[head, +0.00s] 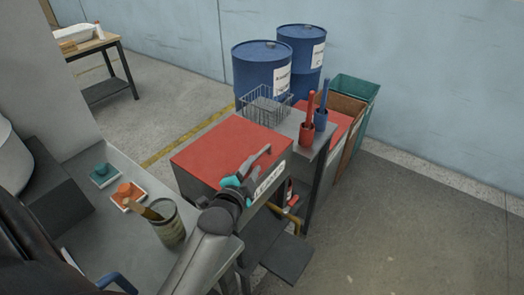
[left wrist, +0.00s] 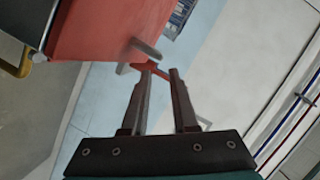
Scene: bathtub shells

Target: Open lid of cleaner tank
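The cleaner tank is a metal box with a flat red lid (head: 222,150) lying shut across its top. A white label (head: 268,182) with dark lettering is on its front. My left gripper (head: 264,153) is at the lid's front edge, above the label. In the left wrist view, its two fingers (left wrist: 163,73) are apart, with a small red handle piece (left wrist: 150,67) at their tips. I cannot tell whether they touch it. The red lid (left wrist: 100,38) fills the upper left there. My right gripper is not in view.
A wire basket (head: 264,106) and red and blue brush holders (head: 306,133) stand on a shelf behind the tank. Two blue drums (head: 262,72) stand by the wall. A grey bench (head: 110,230) with a tin (head: 168,225) is at left. Floor at right is clear.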

